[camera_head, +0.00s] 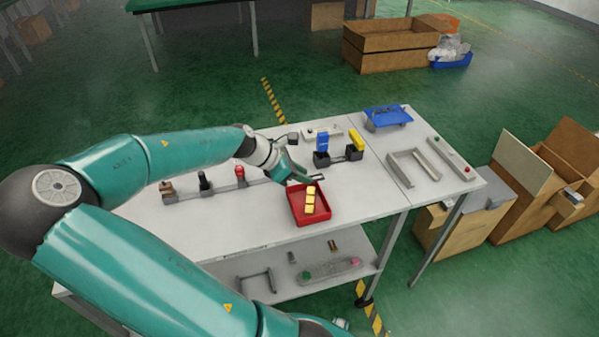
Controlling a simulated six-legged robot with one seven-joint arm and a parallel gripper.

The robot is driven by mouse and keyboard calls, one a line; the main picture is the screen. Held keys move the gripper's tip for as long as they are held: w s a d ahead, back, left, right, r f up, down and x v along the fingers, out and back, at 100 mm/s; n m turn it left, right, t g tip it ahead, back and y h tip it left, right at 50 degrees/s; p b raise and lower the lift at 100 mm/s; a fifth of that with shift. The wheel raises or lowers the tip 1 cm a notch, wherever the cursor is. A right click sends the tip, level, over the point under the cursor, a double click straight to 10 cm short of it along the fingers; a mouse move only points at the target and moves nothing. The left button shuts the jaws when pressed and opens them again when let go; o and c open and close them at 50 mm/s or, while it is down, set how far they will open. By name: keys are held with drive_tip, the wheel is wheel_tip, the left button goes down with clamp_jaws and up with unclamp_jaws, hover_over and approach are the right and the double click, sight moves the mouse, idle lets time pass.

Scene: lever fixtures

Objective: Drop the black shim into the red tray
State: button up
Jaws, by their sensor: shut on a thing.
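My gripper (309,179) is over the tray's back edge, pointing down and to the right. It is shut on a small dark flat piece (319,179), which looks like the black shim. The piece is at the tray's back rim; its exact height above the tray is hard to tell. My gripper and arm hide part of the table behind them.
Lever fixtures with dark and red knobs (240,173) stand left of the tray. Blue (322,140) and yellow (356,138) levers stand behind it. A grey bracket (414,167) and blue-topped fixture (387,116) are at the right. The tabletop right of the tray is clear.

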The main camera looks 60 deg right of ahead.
hover_over(301, 203)
drive_tip(key=shift+s+f, duration=0.15)
drive_tip(key=shift+f, duration=2.7)
drive_tip(key=o, duration=1)
drive_tip(key=shift+o, duration=0.2)
drive_tip(key=v, duration=1.4)
